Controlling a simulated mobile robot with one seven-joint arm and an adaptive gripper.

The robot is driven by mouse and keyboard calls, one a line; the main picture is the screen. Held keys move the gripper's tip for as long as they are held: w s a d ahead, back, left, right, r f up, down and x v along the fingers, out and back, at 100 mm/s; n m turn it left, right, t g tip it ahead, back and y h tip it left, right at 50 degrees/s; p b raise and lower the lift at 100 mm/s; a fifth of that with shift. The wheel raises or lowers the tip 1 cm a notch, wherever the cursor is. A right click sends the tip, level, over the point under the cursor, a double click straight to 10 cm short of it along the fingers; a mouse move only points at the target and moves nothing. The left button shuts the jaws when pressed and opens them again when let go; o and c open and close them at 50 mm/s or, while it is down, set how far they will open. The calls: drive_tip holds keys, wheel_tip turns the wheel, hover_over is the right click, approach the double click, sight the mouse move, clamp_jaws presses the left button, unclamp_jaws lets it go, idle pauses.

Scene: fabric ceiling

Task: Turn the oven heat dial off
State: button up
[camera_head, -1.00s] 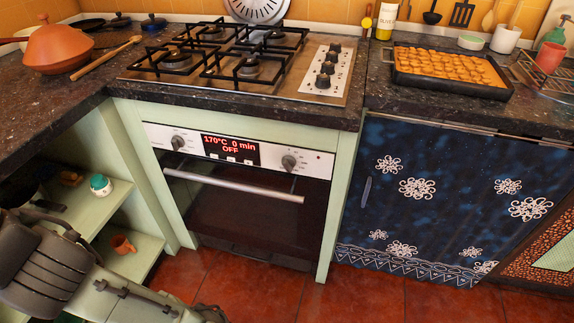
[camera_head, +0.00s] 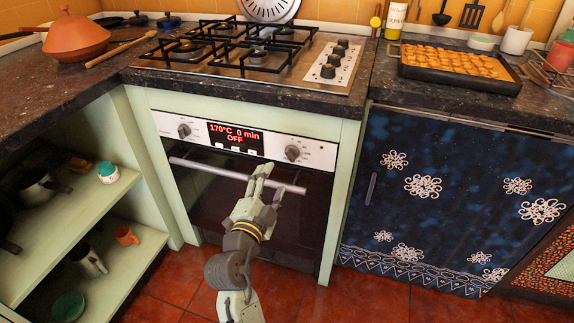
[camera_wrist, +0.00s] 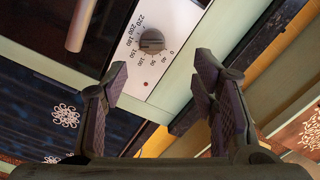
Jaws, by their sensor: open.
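The oven (camera_head: 255,200) has a white front panel with two dark dials. The right dial (camera_head: 292,153) also shows in the wrist view (camera_wrist: 152,40), ringed by numbers from 0 to 220, so it is the heat dial. Its exact pointer position is too small to read. The left dial (camera_head: 184,130) sits across the display (camera_head: 235,138), which reads 170°C, 0 min, OFF. My gripper (camera_head: 262,171) is in front of the oven handle, below and left of the heat dial. In the wrist view my gripper (camera_wrist: 161,72) is open and empty, with the dial ahead between its fingers, apart from them.
The oven handle bar (camera_head: 237,175) runs below the panel, close to my gripper. The dark worktop (camera_head: 240,93) overhangs above, with a hob (camera_head: 245,65) on it. A blue cupboard (camera_head: 440,200) stands right and open shelves (camera_head: 75,220) left. The floor in front is clear.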

sight(289, 157)
drive_tip(key=p+x, duration=0.1)
drive_tip(key=x, duration=0.2)
drive_tip(key=p+x, duration=0.1)
drive_tip(key=x, duration=0.2)
drive_tip(key=d+p+x, duration=0.1)
drive_tip(key=x, duration=0.2)
drive_tip(key=shift+w+f, duration=0.15)
drive_tip(key=shift+f, duration=0.2)
drive_tip(key=shift+w+d+f+p, duration=0.1)
drive_tip(key=shift+w+d+p, duration=0.2)
drive_tip(key=shift+w, duration=0.35)
drive_tip(key=shift+c, duration=0.3)
drive_tip(key=shift+a, duration=0.1)
drive_tip(key=c, duration=1.1)
